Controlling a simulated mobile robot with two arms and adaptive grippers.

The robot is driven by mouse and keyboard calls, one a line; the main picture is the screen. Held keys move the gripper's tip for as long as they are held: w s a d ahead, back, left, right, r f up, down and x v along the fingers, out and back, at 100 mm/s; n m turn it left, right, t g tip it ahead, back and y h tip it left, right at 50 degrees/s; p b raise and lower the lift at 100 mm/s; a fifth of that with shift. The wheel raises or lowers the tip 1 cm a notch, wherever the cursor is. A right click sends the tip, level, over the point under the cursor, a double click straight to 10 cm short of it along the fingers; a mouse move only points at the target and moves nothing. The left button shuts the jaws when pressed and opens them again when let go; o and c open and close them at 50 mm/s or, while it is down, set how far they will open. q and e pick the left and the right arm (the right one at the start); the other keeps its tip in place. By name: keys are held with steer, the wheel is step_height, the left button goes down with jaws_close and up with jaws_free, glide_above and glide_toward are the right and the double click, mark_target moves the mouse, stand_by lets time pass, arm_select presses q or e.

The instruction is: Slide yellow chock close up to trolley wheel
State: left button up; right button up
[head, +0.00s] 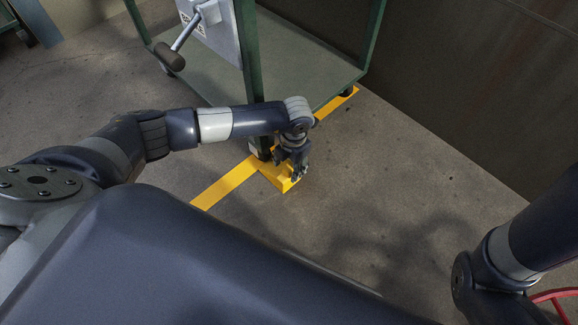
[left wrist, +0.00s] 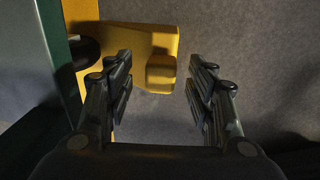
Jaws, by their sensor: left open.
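The yellow chock (head: 284,185) lies on the floor at the foot of the trolley's near corner post. In the left wrist view the chock (left wrist: 141,42) has a flat body and a raised block (left wrist: 161,72). The dark trolley wheel (left wrist: 86,53) is just left of the chock; I cannot tell whether they touch. My left gripper (head: 295,172) points down over the chock and partly hides it. In the left wrist view the left gripper (left wrist: 160,75) is open, its fingers on either side of the raised block. My right gripper is out of view.
The green trolley (head: 300,65) stands behind, with a grey box and lever (head: 185,35) on it. A yellow floor line (head: 225,185) runs under its near corner. A dark wall (head: 470,80) is at the right. Bare floor (head: 400,180) is clear right of the chock.

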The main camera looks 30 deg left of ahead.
arm_select(q)
step_height(320, 180, up, 10)
steer(key=shift+d, duration=0.35)
